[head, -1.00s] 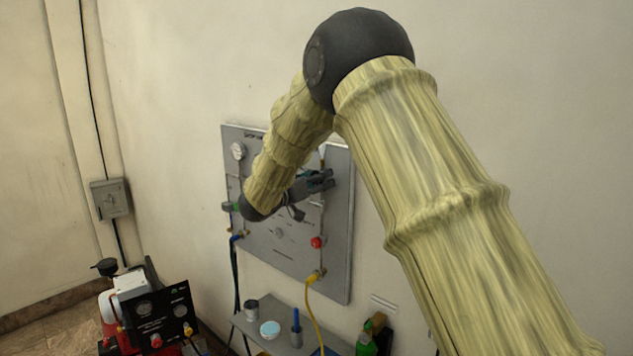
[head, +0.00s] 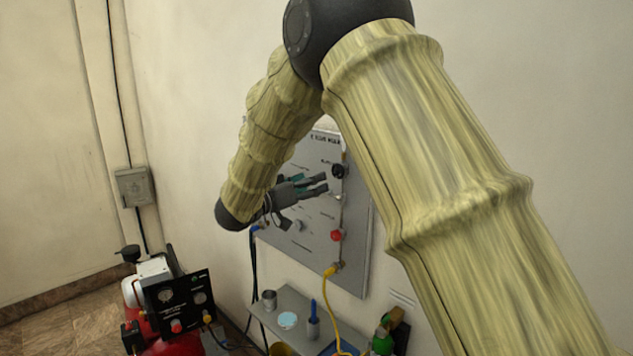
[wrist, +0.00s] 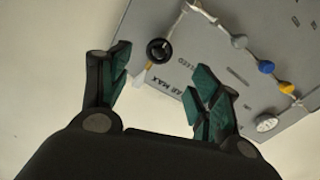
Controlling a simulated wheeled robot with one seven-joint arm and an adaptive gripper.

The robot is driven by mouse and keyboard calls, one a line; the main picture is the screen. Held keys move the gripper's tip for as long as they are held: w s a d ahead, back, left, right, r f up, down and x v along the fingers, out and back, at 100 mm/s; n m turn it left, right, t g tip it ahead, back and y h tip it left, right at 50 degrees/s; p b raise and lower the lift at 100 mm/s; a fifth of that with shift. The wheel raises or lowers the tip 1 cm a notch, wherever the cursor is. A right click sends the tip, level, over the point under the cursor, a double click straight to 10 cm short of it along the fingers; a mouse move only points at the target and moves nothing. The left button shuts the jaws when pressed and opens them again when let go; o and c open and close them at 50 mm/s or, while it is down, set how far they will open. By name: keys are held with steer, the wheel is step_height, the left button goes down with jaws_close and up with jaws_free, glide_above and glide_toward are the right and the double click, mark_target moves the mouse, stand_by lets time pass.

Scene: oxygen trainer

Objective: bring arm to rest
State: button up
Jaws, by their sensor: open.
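My gripper (head: 318,184) is in front of the grey wall panel (head: 350,270) in the head view, with its fingers pointing right. In the wrist view my gripper (wrist: 158,82) has its two green-padded fingers spread wide, with nothing between them. The panel (wrist: 215,115) shows there beyond the fingers, with a black knob (wrist: 159,50) apart from the left fingertip. My arm's upper links cover part of the panel in the head view.
A shelf (head: 262,318) below the panel holds a metal cup, a light blue disc and a blue-handled item. A yellow hose (head: 333,315) hangs from the panel. A red compressor (head: 168,346) stands at lower left. A grey box (head: 134,187) is on the wall.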

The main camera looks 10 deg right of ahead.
steer(key=shift+s+a, duration=0.1)
steer(key=shift+a, duration=0.05)
